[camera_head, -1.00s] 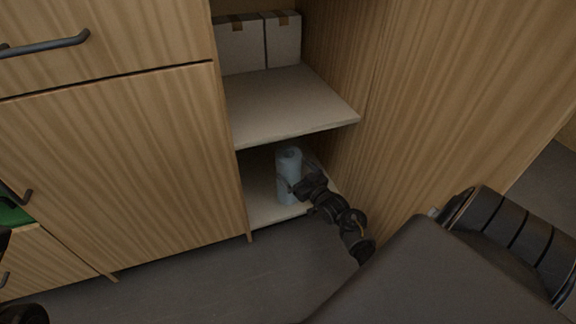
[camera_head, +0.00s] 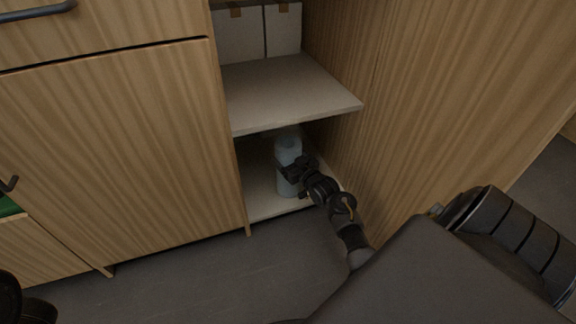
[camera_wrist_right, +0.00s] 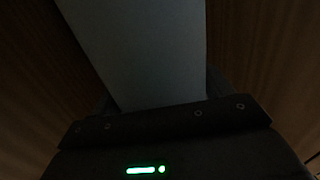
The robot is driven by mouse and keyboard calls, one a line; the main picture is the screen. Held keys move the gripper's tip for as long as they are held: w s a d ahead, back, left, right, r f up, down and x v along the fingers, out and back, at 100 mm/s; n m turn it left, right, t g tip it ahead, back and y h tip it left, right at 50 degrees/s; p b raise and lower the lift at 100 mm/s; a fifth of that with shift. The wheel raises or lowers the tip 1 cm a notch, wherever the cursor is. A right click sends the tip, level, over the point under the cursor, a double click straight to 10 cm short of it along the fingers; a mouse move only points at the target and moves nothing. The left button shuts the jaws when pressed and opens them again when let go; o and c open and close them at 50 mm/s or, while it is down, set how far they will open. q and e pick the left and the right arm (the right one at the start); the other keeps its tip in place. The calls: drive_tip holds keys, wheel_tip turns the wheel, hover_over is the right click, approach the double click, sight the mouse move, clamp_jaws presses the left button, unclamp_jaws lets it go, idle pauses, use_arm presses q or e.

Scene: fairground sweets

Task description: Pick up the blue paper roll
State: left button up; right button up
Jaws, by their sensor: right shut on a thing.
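The blue paper roll (camera_head: 287,150) stands roughly upright in the lower compartment of the open cupboard, under the middle shelf. My right gripper (camera_head: 291,172) is shut on the roll from its front right side. In the right wrist view the roll (camera_wrist_right: 150,50) fills the space between the dark fingers, and the gripper body (camera_wrist_right: 165,130) lies below it. I cannot tell whether the roll's base touches the compartment floor. Of my left arm, only a dark part shows at the lower left edge of the head view; its gripper is not in view.
The middle shelf (camera_head: 285,95) hangs close above the roll, with white boxes (camera_head: 240,38) on it. The compartment floor (camera_head: 262,200) is otherwise bare. A wooden side panel (camera_head: 400,110) stands close on the right. Drawers and a closed door (camera_head: 110,160) are on the left.

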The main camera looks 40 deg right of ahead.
drive_tip(key=c, duration=0.5)
drive_tip(key=shift+o, duration=0.2)
drive_tip(key=shift+r, duration=0.1)
